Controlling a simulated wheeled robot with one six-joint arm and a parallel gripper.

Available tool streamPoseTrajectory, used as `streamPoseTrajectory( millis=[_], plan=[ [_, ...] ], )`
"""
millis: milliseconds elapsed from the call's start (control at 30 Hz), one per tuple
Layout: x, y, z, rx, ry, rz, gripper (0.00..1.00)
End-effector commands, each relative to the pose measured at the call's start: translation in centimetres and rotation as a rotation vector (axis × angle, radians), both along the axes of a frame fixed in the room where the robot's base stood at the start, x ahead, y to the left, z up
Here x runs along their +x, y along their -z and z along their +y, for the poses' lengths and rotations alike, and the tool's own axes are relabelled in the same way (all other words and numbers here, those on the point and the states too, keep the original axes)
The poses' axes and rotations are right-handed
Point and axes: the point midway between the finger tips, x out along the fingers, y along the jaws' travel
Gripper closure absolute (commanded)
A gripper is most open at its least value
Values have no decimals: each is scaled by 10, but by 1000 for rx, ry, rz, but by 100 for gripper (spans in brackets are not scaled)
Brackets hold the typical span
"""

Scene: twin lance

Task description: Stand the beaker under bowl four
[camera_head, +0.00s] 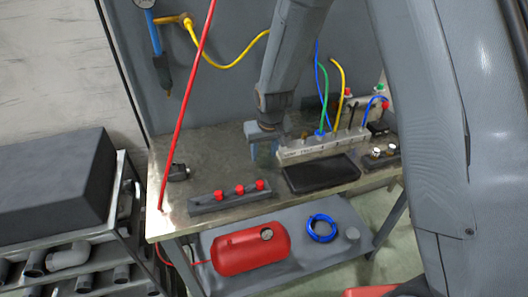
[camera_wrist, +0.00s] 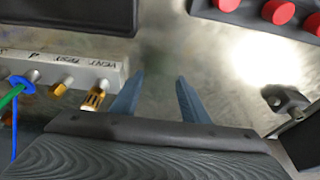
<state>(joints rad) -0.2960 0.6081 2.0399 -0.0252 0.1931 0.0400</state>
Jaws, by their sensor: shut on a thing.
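My gripper (camera_head: 264,160) is low over the metal bench, just left of the pale labelled manifold (camera_head: 308,150). In the wrist view my two blue fingers (camera_wrist: 156,95) stand apart. My gripper is shut on what I take for the clear beaker; a faint bluish, glassy patch shows there in the head view, and its outline is hardly visible. Bench metal shows between the fingers. The manifold also shows in the wrist view (camera_wrist: 62,66), close to the left finger. I cannot make out a bowl numbered four in either view.
A black tray (camera_head: 322,174) lies in front of the manifold. A grey bar with red knobs (camera_head: 229,197) is at the bench front, and a small dark fitting (camera_head: 178,172) at left. Coloured hoses rise behind. Open bench (camera_head: 215,150) lies left of my gripper.

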Motion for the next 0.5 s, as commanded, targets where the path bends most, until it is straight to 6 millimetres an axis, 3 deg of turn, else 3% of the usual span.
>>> streamPoseTrajectory(
  millis=[100, 133, 233, 500],
  plan=[
    [0, 3, 0, 0, 0, 0, 80],
    [0, 3, 0, 0, 0, 0, 57],
    [0, 3, 0, 0, 0, 0, 40],
    [0, 2, 0, 0, 0, 0, 40]
  ],
)
